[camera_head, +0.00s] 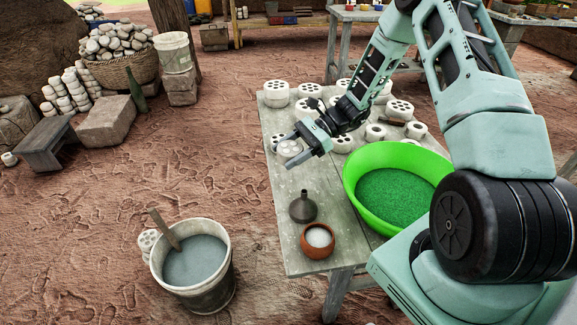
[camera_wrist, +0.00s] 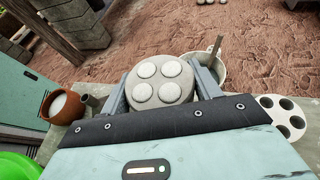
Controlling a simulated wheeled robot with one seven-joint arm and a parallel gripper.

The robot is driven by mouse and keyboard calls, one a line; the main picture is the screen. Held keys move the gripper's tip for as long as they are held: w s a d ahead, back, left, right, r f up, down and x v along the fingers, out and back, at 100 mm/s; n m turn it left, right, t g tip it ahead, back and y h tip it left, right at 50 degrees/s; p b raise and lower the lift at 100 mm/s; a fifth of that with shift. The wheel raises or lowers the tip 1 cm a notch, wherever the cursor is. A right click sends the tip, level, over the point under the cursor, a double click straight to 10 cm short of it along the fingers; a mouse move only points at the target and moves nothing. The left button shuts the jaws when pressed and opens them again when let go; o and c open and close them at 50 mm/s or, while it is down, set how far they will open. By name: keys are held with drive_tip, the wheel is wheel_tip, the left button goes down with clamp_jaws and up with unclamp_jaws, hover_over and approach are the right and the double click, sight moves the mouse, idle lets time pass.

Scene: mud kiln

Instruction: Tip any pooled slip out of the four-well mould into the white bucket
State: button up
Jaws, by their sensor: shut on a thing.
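My gripper (camera_head: 282,151) is shut on a round, pale grey four-well mould (camera_head: 290,148), held over the left part of the table. In the wrist view the mould (camera_wrist: 160,103) sits between both fingers with its four wells facing the camera. The wells look white and lighter than the body; I cannot tell how much slip lies in them. The white bucket (camera_head: 218,263) stands on the ground left of the table, holding grey slip and a wooden stick. The mould is apart from it, up and to its right. The bucket's rim (camera_wrist: 222,70) shows partly behind the right finger in the wrist view.
The table (camera_head: 288,190) carries several other moulds (camera_head: 277,93), a dark funnel (camera_head: 303,207), a terracotta pot (camera_head: 317,241) with white contents and a green basin (camera_head: 365,205). Ground between table and bucket is clear.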

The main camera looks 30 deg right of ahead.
sight(288, 148)
wheel_tip(288, 148, up, 3)
drive_tip(key=shift+f+p, duration=0.1)
drive_tip(key=shift+p, duration=0.25)
drive_tip(key=shift+r+p, duration=1.9)
drive_tip(key=shift+r, duration=0.3)
